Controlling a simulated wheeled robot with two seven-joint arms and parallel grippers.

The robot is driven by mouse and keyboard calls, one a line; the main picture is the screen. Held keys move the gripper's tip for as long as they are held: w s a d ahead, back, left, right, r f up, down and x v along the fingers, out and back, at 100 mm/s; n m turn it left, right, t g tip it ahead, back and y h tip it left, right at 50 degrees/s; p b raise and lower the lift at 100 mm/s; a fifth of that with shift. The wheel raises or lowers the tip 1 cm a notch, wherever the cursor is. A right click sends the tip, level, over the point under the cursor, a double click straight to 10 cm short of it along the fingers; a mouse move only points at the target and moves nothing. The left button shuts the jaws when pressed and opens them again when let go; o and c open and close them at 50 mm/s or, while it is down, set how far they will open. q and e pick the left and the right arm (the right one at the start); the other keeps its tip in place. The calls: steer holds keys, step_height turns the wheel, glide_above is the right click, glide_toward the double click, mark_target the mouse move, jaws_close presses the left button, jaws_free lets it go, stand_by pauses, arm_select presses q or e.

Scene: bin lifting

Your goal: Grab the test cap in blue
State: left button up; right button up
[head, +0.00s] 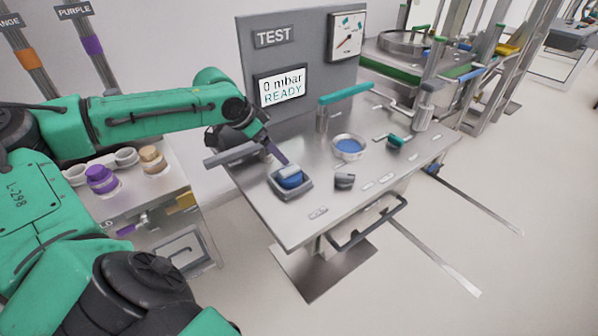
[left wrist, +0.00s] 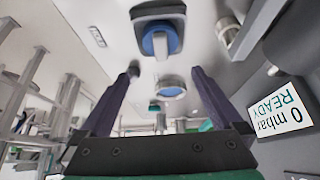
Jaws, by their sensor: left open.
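The blue test cap (head: 290,177) sits in a square grey holder (head: 304,189) at the near left part of the steel bench. In the left wrist view the blue cap (left wrist: 158,44) shows near the top, beyond the fingertips, with a light bar across it. My left gripper (head: 284,160) is open and empty, just above and behind the cap in the head view. Its two dark fingers (left wrist: 165,70) stand wide apart in the wrist view. In the head view one finger is clear and the other is hidden. My right gripper is not in view.
A round metal dish with a blue inside (head: 348,146), a small dark grey block (head: 344,181) and a teal-handled valve (head: 396,141) are on the bench. The TEST panel (head: 285,65) rises at the back. A side table holds a purple cap (head: 101,179).

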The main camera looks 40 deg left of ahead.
arm_select(q)
glide_above(289, 169)
steer(key=s, duration=0.3)
steer(key=f, duration=0.5)
steer(key=shift+a, duration=0.3)
steer(key=p+x, duration=0.1)
steer(key=x, duration=0.4)
steer(key=shift+w+f+p, duration=0.25)
steer(key=shift+f+p, duration=0.05)
steer(key=shift+f, duration=0.05)
steer(key=shift+w+f, duration=0.1)
steer(key=shift+f, duration=0.05)
steer(key=c, duration=1.1)
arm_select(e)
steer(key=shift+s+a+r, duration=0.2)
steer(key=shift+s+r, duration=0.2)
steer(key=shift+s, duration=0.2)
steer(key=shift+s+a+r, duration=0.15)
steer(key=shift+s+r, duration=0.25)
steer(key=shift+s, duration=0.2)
